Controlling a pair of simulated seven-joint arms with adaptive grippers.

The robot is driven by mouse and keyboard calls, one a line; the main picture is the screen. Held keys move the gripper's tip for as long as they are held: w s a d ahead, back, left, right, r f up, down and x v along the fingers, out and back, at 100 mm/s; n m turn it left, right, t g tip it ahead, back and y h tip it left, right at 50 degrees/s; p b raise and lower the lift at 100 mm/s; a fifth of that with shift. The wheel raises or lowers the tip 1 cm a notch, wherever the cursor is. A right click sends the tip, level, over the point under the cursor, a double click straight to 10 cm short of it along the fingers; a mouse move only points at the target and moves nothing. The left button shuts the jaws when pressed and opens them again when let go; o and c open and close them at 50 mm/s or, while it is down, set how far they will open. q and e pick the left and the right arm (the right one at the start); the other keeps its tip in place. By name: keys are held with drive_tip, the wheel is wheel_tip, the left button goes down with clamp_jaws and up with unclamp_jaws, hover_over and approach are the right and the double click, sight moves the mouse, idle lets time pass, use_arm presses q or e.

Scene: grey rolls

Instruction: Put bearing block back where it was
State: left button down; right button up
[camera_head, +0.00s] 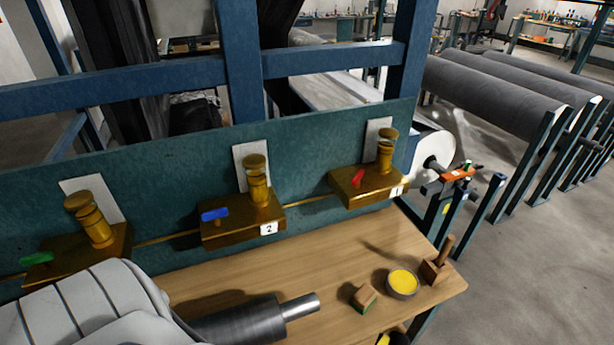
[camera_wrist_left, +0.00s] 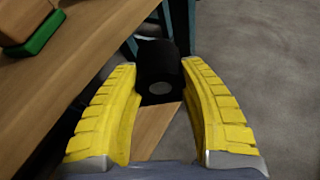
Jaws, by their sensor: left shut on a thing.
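My left gripper (camera_wrist_left: 155,85) shows two yellow fingers in the left wrist view. They stand on either side of a black cylinder (camera_wrist_left: 157,62) with a grey end face, with a strip of light wood (camera_wrist_left: 155,127) below it. I cannot tell whether this held thing is the bearing block. In the head view only a bit of yellow (camera_head: 383,340) shows at the bottom, by the table's front edge. Brass blocks with upright posts stand along the teal panel: a green-lever one (camera_head: 103,245), one marked 2 (camera_head: 243,222) and one at right (camera_head: 367,187). My right gripper is not in view.
A dark roller with a bright shaft (camera_head: 300,306) lies at the wooden table's (camera_head: 330,255) front. A small green-based wooden block (camera_head: 364,298), a tin of yellow stuff (camera_head: 402,283) and a handled wooden block (camera_head: 436,270) stand at its right end. The table's middle is clear.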

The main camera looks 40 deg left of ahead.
use_arm(q)
drive_tip(key=s+a+f+n+g+y, duration=0.1)
drive_tip(key=s+a+f+n+y, duration=0.2)
drive_tip(key=a+f, duration=0.4)
drive_tip(key=s+a+f+n+g+y, duration=0.1)
drive_tip(key=s+a+f+n+y, duration=0.15)
drive_tip(key=a+f, duration=0.45)
drive_tip(key=s+a+f+n+g+y, duration=0.25)
drive_tip(key=s+a+f, duration=0.25)
drive_tip(key=s+a, duration=0.55)
drive_tip(key=s+a+f+n+g+y, duration=0.25)
drive_tip(key=s+a+f, duration=0.25)
drive_tip(key=s+a, duration=0.6)
drive_tip(key=shift+n+t, duration=0.25)
drive_tip(key=shift+t, duration=0.05)
drive_tip(key=shift+s+d+f, duration=0.15)
drive_tip(key=shift+s+f, duration=0.05)
drive_tip(key=shift+f, duration=0.65)
drive_tip(key=shift+s+d+f, duration=0.15)
drive_tip(key=shift+d+f, duration=0.05)
drive_tip(key=shift+f, duration=0.65)
drive_tip(key=shift+s+d+f, duration=0.15)
drive_tip(key=shift+s+f, duration=0.05)
drive_tip(key=shift+f, duration=0.65)
drive_tip(key=shift+w+f, duration=0.1)
drive_tip(key=shift+f, duration=0.7)
drive_tip(key=shift+d+f, duration=0.1)
drive_tip(key=shift+f, duration=1)
